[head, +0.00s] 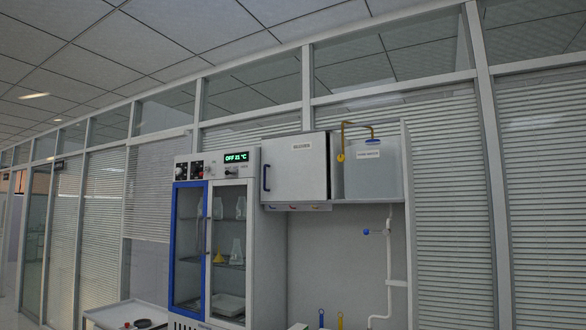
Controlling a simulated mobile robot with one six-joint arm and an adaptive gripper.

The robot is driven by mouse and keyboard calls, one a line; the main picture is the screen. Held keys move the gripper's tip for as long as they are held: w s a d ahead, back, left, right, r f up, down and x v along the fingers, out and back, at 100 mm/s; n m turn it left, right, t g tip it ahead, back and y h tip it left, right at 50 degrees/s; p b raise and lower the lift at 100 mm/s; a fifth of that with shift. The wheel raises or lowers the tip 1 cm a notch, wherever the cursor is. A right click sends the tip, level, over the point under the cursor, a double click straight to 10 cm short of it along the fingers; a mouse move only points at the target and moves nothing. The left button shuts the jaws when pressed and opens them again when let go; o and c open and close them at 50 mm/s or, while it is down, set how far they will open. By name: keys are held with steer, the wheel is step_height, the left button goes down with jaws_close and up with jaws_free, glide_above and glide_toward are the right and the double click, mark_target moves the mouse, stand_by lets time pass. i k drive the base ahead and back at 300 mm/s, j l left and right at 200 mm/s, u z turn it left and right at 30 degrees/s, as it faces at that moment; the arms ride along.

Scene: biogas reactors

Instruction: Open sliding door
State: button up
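A white cabinet (249,255) stands in the middle of the head view, with a lit display (236,157) reading "OFF 21 °C". Its front has a blue-framed glass panel (187,240) on the left and a grey-framed glass panel (229,250) on the right. Both look closed. A vertical handle (201,235) shows near where they meet. Flasks and a yellow funnel-shaped item show behind the glass. I cannot tell if these panels are the sliding door. My gripper is not in view.
A white wall cupboard (297,167) with a blue handle hangs right of the cabinet, beside a pale tank (373,171) with a yellow pipe. A grey tray-like surface (105,315) is at lower left. Glazed walls with blinds run behind; a corridor opens far left.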

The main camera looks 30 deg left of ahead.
mark_target(294, 167)
steer(key=i+j+u, duration=0.2)
steer(key=i+j, duration=0.55)
steer(key=j, duration=0.1)
